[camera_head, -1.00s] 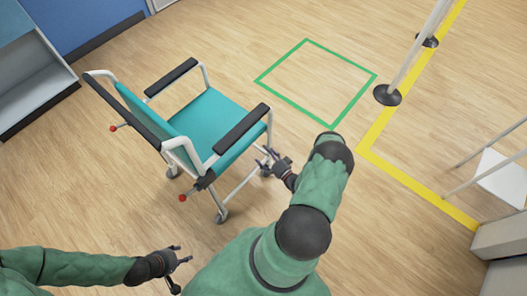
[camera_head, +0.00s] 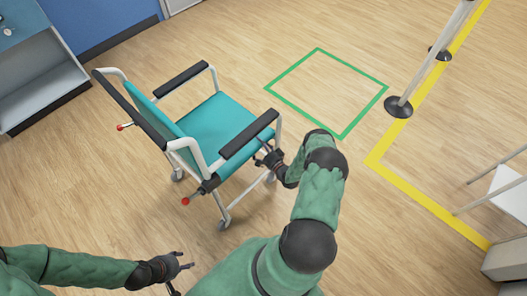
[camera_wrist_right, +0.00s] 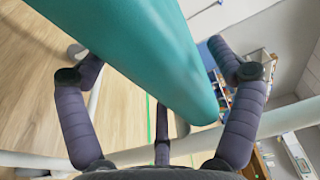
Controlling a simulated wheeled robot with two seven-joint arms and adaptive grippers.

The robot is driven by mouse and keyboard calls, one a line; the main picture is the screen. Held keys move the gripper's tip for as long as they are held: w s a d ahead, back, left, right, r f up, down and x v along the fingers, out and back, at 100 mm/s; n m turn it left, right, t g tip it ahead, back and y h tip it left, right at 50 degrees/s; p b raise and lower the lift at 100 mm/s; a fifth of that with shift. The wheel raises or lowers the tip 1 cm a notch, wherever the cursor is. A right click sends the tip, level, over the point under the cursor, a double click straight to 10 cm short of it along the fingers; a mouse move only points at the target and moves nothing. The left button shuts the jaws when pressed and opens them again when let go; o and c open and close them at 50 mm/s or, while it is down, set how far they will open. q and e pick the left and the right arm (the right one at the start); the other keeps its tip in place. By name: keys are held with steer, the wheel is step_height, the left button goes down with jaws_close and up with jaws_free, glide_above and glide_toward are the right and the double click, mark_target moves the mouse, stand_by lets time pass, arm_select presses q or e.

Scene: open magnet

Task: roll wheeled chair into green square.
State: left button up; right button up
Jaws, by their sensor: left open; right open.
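The wheeled chair (camera_head: 215,125) has a teal seat, black armrests and white tube frame. It stands upright on the wood floor, left of and apart from the green square (camera_head: 338,133), a bare green outline on the floor. My right gripper (camera_head: 264,158) is at the chair's near right side, below the armrest. In the right wrist view, its open fingers (camera_wrist_right: 160,95) spread on either side of the teal seat edge (camera_wrist_right: 150,50), with a white frame tube crossing near the palm. Contact cannot be told. My left gripper (camera_head: 183,263) is open and empty, below the chair.
A yellow floor line (camera_head: 400,180) runs right of the square, with posts on black bases (camera_head: 398,107) beside it. A white stand (camera_head: 508,195) is at the right. A grey cabinet (camera_head: 40,80) is at upper left. The floor between chair and square is clear.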

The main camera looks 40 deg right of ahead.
steer(key=shift+w, duration=0.25)
steer(key=c, duration=1.8)
steer(key=shift+d, duration=0.1)
